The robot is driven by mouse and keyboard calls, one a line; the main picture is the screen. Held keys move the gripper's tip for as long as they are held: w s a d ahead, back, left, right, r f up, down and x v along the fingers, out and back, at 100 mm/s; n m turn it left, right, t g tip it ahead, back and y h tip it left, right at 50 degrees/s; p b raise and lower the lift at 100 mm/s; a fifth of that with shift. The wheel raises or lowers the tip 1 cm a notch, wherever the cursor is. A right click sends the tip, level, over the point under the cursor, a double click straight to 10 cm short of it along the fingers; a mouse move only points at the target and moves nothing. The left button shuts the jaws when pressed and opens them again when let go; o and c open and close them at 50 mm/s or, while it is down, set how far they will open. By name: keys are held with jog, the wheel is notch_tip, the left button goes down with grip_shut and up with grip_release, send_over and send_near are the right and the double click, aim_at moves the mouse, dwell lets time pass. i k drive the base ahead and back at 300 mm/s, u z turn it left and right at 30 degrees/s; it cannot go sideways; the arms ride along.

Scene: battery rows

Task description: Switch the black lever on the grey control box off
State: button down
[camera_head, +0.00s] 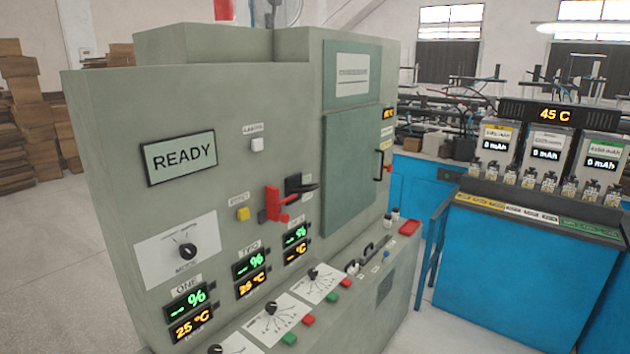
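The grey control box (100,130) fills the left and middle of the view, with its panel facing right. The black lever (302,186) sits on the panel, just behind and right of a red lever (280,204). The black lever's handle sticks out roughly level to the right. Whether that position is on or off cannot be told. The red lever partly covers its lower left. My gripper does not show in the view.
A READY display (181,157), a white button (257,144) and a yellow button (243,214) sit near the levers. Below are knobs and buttons on a sloped ledge. A blue battery bench (520,270) stands at right. Cardboard boxes (30,110) are stacked at left, with open floor before them.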

aim_at(306, 189)
jog(key=z, duration=0.6)
jog(key=i, duration=2.3)
jog(key=u, duration=0.6)
